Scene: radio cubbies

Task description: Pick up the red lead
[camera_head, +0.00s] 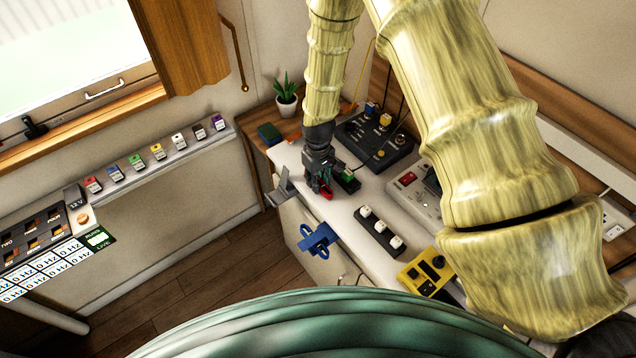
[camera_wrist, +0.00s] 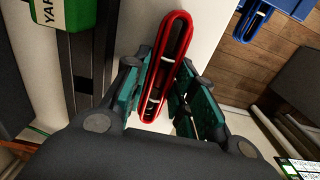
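The red lead (camera_head: 326,193) is a flat loop with rounded ends, at the front of the white worktop in the head view. In the wrist view the red lead (camera_wrist: 177,45) runs lengthwise between the fingers, slightly slanted. My gripper (camera_head: 321,186) is low over the worktop at the lead. In the wrist view my gripper (camera_wrist: 166,82) has its teal-padded fingers apart, one on each side of the lead. The fingers are close to it; firm contact does not show. The lead's lower end is near the palm.
A blue lead or bracket (camera_head: 318,240) hangs at the worktop's front edge. A black box with a green label (camera_head: 347,179) stands close right of my gripper. A black strip with white blocks (camera_head: 380,229) and a yellow box (camera_head: 424,274) lie nearer. A grey bracket (camera_head: 284,186) is left.

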